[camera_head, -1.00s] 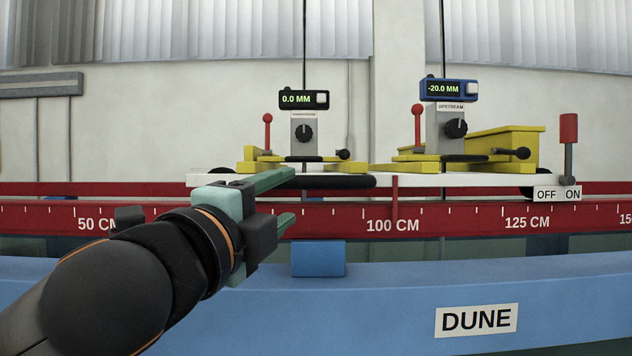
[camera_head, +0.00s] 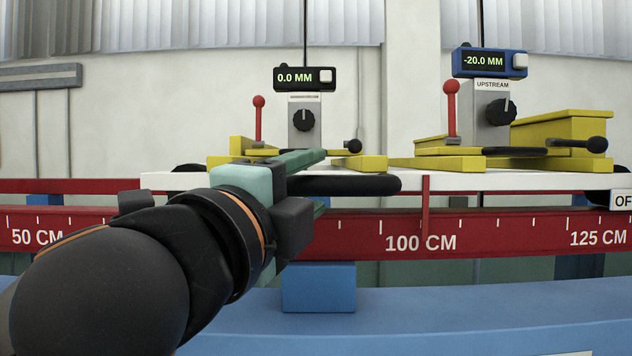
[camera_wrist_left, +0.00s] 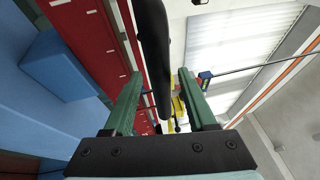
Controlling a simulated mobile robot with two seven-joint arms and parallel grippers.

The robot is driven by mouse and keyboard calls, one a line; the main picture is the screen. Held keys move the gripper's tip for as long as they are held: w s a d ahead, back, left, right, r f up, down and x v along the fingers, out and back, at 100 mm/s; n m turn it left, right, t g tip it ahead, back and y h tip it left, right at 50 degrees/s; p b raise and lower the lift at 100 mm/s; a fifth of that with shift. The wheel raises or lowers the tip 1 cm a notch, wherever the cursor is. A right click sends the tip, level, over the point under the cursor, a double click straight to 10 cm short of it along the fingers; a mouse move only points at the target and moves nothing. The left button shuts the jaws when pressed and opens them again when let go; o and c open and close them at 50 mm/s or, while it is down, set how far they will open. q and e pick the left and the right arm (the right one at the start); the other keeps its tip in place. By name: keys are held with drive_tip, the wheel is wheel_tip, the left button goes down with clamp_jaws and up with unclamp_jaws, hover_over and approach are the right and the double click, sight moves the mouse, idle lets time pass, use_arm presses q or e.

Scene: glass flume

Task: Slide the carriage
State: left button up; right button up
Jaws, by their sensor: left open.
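The carriage is a white plate (camera_head: 490,180) on the red rails, carrying two yellow-based gauge mounts. A black handle bar (camera_head: 360,185) runs along its front edge. In the left wrist view the black bar (camera_wrist_left: 154,50) passes between the two parted fingers (camera_wrist_left: 160,98); no contact is clear. My right gripper is not in view.
The red scale rail (camera_head: 350,236) runs below the plate. A blue block (camera_head: 318,288) sits below it on the blue beam (camera_head: 480,310). Displays read 0.0 MM (camera_head: 304,78) and -20.0 MM (camera_head: 490,62). A partly cut OFF label (camera_head: 622,200) is at right.

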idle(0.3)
use_arm(q)
clamp_jaws()
idle(0.3)
drive_tip(key=shift+r, duration=0.1)
idle(0.9)
